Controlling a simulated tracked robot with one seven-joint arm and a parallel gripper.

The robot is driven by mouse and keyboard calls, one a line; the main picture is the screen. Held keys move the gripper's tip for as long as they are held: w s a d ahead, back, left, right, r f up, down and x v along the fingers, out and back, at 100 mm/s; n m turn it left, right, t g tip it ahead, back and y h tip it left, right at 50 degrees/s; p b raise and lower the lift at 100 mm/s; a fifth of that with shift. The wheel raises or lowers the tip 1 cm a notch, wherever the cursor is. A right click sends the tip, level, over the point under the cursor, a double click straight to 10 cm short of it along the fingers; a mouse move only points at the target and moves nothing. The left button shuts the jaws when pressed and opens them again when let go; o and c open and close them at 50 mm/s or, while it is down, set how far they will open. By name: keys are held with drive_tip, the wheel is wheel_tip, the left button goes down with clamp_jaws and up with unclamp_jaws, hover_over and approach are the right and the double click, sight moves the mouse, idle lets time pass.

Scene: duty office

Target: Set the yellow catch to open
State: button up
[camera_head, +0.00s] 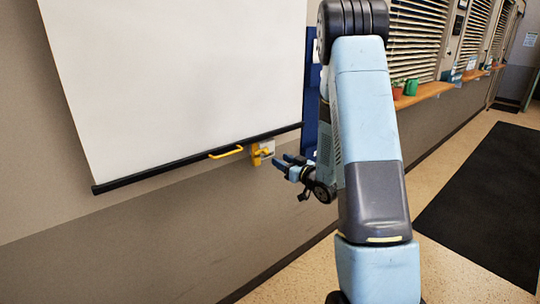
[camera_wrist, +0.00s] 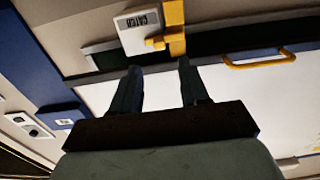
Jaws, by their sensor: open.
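The yellow catch (camera_head: 259,156) is on the wall just below the bottom bar of the white screen. In the wrist view the yellow catch (camera_wrist: 175,30) has a small knob pointing towards a white plate (camera_wrist: 136,22) lettered CATCH, which appears upside down. My gripper (camera_head: 283,161) is just right of the catch in the head view, apart from it. In the wrist view my gripper (camera_wrist: 159,66) is open and empty, with its two fingers pointing towards the catch and plate. I cannot tell the catch's setting.
The white screen (camera_head: 180,70) has a black bottom bar (camera_head: 150,176) with a yellow pull handle (camera_head: 226,152), left of the catch. A blue panel (camera_head: 311,110) stands behind my arm.

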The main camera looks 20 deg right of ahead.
sight(268, 152)
drive_tip(key=x, duration=0.7)
drive_tip(key=shift+w+a, duration=0.1)
drive_tip(key=shift+w, duration=0.25)
drive_tip(key=shift+c, duration=0.2)
clamp_jaws()
